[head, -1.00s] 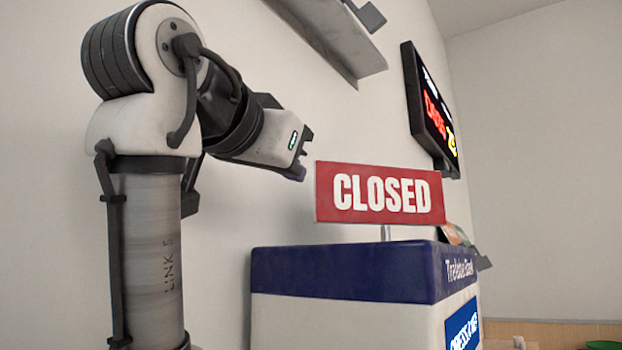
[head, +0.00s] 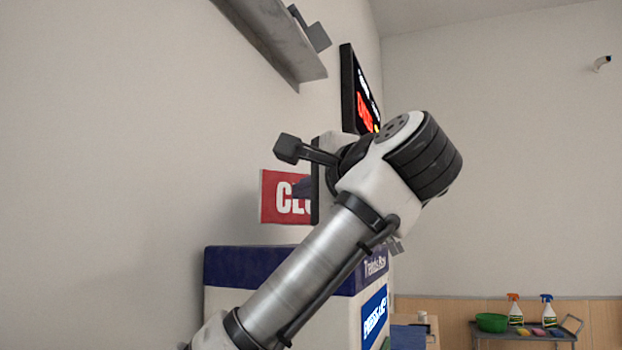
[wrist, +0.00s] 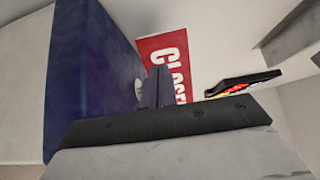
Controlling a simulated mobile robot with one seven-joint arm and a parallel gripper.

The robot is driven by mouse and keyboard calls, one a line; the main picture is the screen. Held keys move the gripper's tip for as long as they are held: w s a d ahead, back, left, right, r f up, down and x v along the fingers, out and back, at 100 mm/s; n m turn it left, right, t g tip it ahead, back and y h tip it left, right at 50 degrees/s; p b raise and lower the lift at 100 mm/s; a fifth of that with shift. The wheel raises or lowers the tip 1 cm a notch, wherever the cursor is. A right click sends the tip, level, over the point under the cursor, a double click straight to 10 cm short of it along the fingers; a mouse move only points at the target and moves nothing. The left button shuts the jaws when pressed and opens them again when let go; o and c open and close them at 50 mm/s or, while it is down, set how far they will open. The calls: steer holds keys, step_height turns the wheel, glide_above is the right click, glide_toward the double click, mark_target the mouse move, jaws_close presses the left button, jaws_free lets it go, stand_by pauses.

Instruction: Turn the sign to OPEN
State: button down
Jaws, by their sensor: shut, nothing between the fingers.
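The red sign (head: 274,197) with white letters reads CLOSED. In the head view its right part is hidden behind my gripper and arm. The sign stands above a white box with a dark blue top band (head: 232,265). In the wrist view the sign (wrist: 164,52) shows sideways, with the letters CLOSE visible. There the shut fingers (wrist: 157,86) overlap the sign's near edge. I cannot tell whether they touch it. The blue top (wrist: 90,75) fills the left of the wrist view.
A lit display board (head: 358,95) hangs on the wall behind my arm. A metal shelf (head: 272,45) juts out above. A cart (head: 520,332) with spray bottles and a green bowl (head: 492,322) stands far right. The wall left of the sign is bare.

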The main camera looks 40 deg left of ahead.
mark_target(271, 199)
steer(key=p+x, duration=0.3)
steer(key=x, duration=0.6)
steer(key=shift+a, duration=0.15)
steer(key=shift+a, duration=0.1)
